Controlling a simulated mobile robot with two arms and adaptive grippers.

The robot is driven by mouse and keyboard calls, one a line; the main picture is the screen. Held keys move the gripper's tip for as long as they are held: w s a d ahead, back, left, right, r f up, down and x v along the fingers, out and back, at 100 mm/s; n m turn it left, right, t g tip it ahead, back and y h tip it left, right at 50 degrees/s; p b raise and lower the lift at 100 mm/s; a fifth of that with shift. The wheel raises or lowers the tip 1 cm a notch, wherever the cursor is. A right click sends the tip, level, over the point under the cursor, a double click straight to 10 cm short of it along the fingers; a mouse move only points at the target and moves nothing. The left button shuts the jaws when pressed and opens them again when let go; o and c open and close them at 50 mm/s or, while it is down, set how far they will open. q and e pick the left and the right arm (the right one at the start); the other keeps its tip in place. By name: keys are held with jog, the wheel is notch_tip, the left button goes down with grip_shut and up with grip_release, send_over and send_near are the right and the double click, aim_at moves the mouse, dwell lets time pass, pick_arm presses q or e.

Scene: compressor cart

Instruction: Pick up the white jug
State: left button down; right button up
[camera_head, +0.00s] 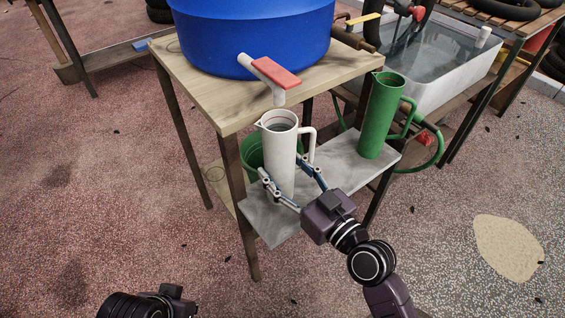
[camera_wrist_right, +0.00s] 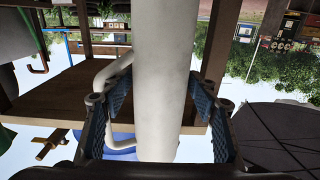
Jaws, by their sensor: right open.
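The white jug (camera_head: 281,160) stands upright on the grey shelf, under a tap with a red handle (camera_head: 275,72). Its handle is on the right in the head view. My right gripper (camera_head: 282,166) is open, with one finger on each side of the jug's body. In the right wrist view the jug (camera_wrist_right: 165,80) runs between the two blue-padded fingers (camera_wrist_right: 163,105), with gaps showing on both sides. Its handle passes behind the left finger there. Of my left arm, only a dark part (camera_head: 160,302) shows at the bottom left; its fingers are hidden.
A green jug (camera_head: 378,118) stands on the grey shelf (camera_head: 345,170) to the right. A green bucket (camera_head: 250,150) is behind the white jug. A blue tank (camera_head: 250,35) sits on the wooden table (camera_head: 220,100) above. A water-filled trough (camera_head: 440,85) is at the right.

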jog(key=shift+w+a, duration=0.3)
jog(key=shift+w, duration=0.1)
grip_shut()
jog(key=shift+r, duration=0.1)
jog(key=shift+r, duration=0.2)
dwell(0.3)
